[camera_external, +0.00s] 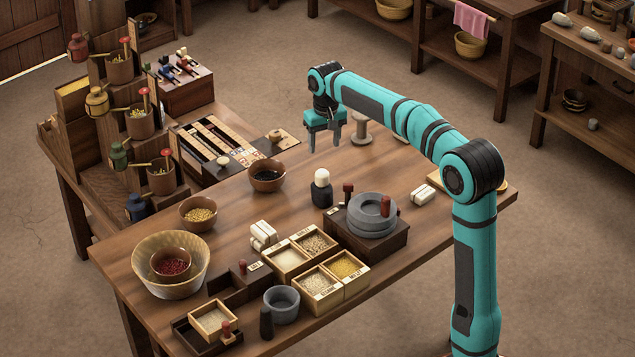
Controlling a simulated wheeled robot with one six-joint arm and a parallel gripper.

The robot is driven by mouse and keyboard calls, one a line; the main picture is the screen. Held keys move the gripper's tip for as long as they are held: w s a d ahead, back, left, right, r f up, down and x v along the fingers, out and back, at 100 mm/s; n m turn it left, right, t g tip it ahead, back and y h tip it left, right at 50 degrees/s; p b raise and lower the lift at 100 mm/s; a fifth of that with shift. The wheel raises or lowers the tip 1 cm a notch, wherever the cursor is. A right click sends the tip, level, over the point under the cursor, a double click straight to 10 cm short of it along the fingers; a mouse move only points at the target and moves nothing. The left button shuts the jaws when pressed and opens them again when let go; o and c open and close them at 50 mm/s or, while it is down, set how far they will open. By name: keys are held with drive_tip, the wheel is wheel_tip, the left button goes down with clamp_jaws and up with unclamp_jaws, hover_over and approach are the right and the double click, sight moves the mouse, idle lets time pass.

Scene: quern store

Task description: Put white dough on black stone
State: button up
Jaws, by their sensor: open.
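My gripper (324,147) hangs above the far part of the table, fingers pointing down, open and empty. Below it and nearer the camera stands a dark, squat block (321,194) with a rounded white lump (321,177) on top; I cannot tell whether these are the black stone and white dough or one capped object. A white folded bundle (263,235) lies left of the grain boxes, and another (424,195) lies at right; their material is unclear. A small black upright piece (266,323) stands at the front edge.
A grey round quern (372,214) sits on a dark wooden base. Grain boxes (325,285), a grey mortar (281,306) and bowls (267,176) crowd the table. A tiered stand (97,180) rises at left. Bare wood (225,240) shows between the bowls and bundle.

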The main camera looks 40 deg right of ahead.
drive_tip(key=s+a+r+n+t, duration=0.1)
drive_tip(key=s+r+t, duration=0.4)
drive_tip(key=s, duration=0.7)
drive_tip(key=s+a+r+n+t, duration=0.1)
drive_tip(key=s+a+r+t, duration=0.2)
drive_tip(key=s, duration=0.9)
drive_tip(key=s+a+r+t, duration=0.2)
drive_tip(key=s+r+t, duration=0.4)
drive_tip(key=s, duration=0.7)
drive_tip(key=t, duration=0.2)
drive_tip(key=shift+a+r+n+t, duration=0.25)
drive_tip(key=shift+r+n+t, duration=0.15)
